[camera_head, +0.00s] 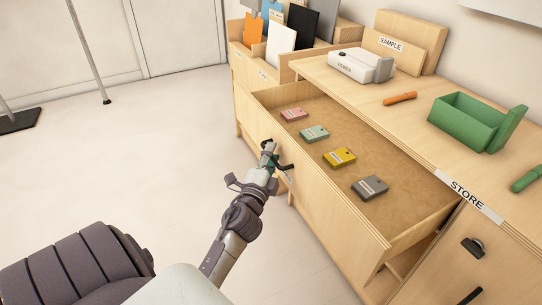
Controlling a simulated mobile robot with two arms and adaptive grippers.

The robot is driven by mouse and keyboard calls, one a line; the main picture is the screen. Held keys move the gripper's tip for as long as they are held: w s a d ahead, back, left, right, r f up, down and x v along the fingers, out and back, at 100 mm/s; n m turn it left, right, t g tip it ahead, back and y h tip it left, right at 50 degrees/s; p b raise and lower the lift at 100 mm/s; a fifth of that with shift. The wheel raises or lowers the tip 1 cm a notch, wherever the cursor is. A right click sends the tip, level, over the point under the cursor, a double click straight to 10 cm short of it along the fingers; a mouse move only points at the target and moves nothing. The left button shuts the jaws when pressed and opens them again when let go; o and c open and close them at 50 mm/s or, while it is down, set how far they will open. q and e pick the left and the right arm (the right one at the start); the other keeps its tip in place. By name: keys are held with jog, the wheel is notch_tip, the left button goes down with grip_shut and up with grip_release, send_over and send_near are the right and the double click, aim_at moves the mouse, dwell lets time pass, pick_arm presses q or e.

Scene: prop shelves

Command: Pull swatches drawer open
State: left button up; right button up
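The swatches drawer (335,235) is pulled out well from the wooden cabinet, its inside showing. Pink (294,115), green (315,133), yellow (340,157) and grey (370,187) swatch blocks lie apart on its brown floor. My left gripper (270,153) is at the upper part of the drawer front, about where a dark handle would sit. Dark curved parts show around its tips; I cannot tell finger from handle, or whether it grips. My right gripper is not in view.
On the cabinet top (425,120) are a grey-white device (360,65), an orange cylinder (400,98) and an open green box (470,122). A cup handle (472,247) is on the panel below. The floor (130,150) at left is mostly clear.

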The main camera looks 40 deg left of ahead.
pick_arm(q)
jog(key=v, duration=0.7)
jog(key=shift+s, duration=0.2)
jog(key=shift+d, duration=0.1)
